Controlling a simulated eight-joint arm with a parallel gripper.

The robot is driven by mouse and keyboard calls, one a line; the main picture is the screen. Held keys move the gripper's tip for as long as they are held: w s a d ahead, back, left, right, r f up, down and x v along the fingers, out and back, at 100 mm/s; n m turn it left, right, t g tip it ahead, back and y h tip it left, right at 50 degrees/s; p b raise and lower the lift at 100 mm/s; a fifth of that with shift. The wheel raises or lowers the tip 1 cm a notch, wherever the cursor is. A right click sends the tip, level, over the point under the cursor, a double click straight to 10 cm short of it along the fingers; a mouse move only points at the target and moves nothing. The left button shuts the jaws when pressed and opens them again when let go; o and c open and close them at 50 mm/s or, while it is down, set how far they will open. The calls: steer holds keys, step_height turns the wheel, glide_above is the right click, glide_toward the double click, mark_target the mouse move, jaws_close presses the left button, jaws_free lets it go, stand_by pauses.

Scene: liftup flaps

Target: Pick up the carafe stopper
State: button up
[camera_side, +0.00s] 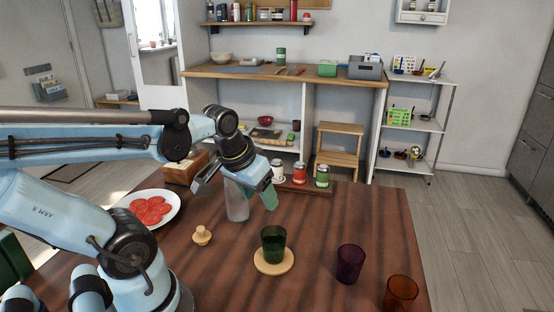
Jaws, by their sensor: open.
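The carafe stopper, a small pale wooden knob (202,236), sits on the dark wooden table in front of the plate. A clear glass carafe (237,206) stands to its right and slightly farther back. My gripper (236,188) is open and appears empty. It is above the table, to the upper right of the stopper and apart from it. It overlaps the carafe's upper part in the picture, hiding its mouth; I cannot tell whether they touch.
A white plate of red slices (150,209) lies at left. A green glass (273,245) stands on a round wooden coaster (273,266). Purple (350,264) and amber (400,293) glasses stand at right. Small jars (299,173) and a wooden box (186,168) are at the back.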

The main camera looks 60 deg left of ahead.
steer(key=s+a+n+g, duration=0.2)
steer(key=s+a+n, duration=0.2)
steer(key=a, duration=0.2)
steer(key=n+g+h, duration=0.1)
steer(key=n+g, duration=0.2)
steer(key=n, duration=0.1)
glide_above(201, 227)
steer(key=shift+s+a+f, duration=0.1)
steer(key=shift+a+f, duration=0.1)
steer(key=shift+f, duration=1.5)
steer(key=shift+s+a+f, duration=0.1)
steer(key=shift+a+f, duration=0.05)
steer(key=shift+f, duration=1.5)
steer(key=shift+w+d+f, duration=0.1)
steer(key=shift+d+f, duration=0.1)
steer(key=shift+f, duration=0.6)
steer(key=shift+w+d+f, duration=0.1)
steer(key=shift+d+f, duration=0.05)
steer(key=shift+f, duration=1.7)
steer(key=shift+c, duration=0.3)
steer(key=c, duration=0.7)
